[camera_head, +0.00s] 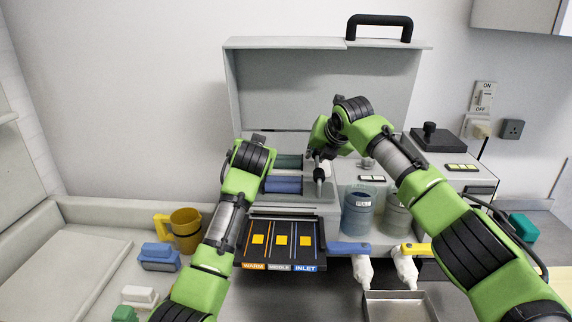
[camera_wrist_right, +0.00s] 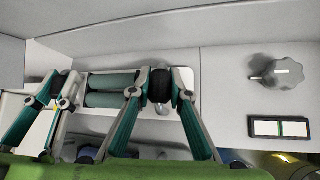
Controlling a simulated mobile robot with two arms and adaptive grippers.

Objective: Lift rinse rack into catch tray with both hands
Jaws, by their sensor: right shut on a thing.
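The rinse rack (camera_head: 296,162) sits inside the open grey machine, with green and blue rollers in it. Its pale end plate (camera_wrist_right: 186,80) and green rollers (camera_wrist_right: 112,90) show in the right wrist view. My right gripper (camera_head: 319,165) is shut on the dark grip at the rack's right end; its fingers (camera_wrist_right: 160,94) straddle that grip in the wrist view. My left gripper (camera_wrist_right: 60,88) is at the rack's left end, and its grasp is unclear. In the head view its fingers are hidden behind my left wrist. The metal catch tray (camera_head: 400,308) lies at the front right.
The grey machine (camera_head: 275,90) has a raised lid behind the rack. A black panel with yellow squares (camera_head: 282,250) is in front. Taps with blue (camera_head: 350,247) and yellow handles (camera_head: 414,249) overhang the tray. A yellow jug (camera_head: 186,222) stands left.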

